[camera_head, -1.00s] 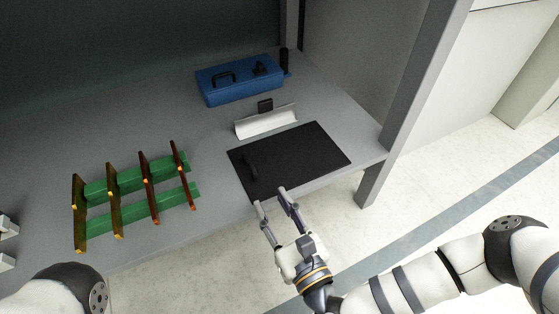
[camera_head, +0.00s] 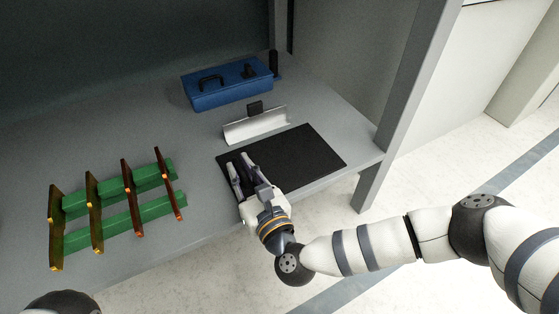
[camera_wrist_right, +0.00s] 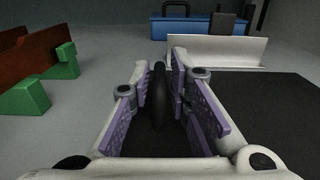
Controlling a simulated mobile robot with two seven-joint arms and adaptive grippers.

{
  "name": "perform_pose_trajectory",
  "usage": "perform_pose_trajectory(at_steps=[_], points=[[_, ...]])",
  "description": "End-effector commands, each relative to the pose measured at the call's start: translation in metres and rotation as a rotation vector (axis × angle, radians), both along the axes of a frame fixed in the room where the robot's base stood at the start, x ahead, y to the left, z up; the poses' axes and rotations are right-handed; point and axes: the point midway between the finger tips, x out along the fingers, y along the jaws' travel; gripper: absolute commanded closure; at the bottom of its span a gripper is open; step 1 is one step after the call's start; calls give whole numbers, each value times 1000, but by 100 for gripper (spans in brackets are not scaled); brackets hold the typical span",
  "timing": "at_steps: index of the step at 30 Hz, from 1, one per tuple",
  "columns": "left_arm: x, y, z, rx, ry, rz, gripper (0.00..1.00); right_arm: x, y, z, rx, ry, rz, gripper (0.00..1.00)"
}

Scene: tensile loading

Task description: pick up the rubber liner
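A flat black sheet, which looks like the rubber liner (camera_head: 302,155), lies on the grey bench near its front edge. A dark raised piece (camera_wrist_right: 158,92), which looks like a handle, stands up at the sheet's left part. My right gripper (camera_head: 240,165) is over the sheet's left front part, fingers pointing towards the back of the bench. In the right wrist view its fingers are open, one on each side of the raised piece, with gaps visible. In the head view the fingers hide most of that piece. My left gripper is not in view.
A white curved trough (camera_head: 256,125) with a small black block lies just behind the sheet. A blue toolbox (camera_head: 228,85) stands at the back. A green rack (camera_head: 120,205) with several brown bars is at the left. A grey post (camera_head: 405,90) rises at the right.

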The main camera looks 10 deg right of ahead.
Motion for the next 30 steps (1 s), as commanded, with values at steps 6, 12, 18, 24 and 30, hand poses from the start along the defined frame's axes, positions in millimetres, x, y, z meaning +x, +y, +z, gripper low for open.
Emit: perform_pose_trajectory(at_steps=[6,12,18,24,30], points=[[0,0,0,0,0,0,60,0,0,0,0,0,0,100],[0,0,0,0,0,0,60,0,0,1,-1,-1,0,100],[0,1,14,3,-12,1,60,0,0,41,2,-8,1,100],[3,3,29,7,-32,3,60,-1,0,88,1,-5,1,100],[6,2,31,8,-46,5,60,-1,-1,103,-1,-1,0,100]])
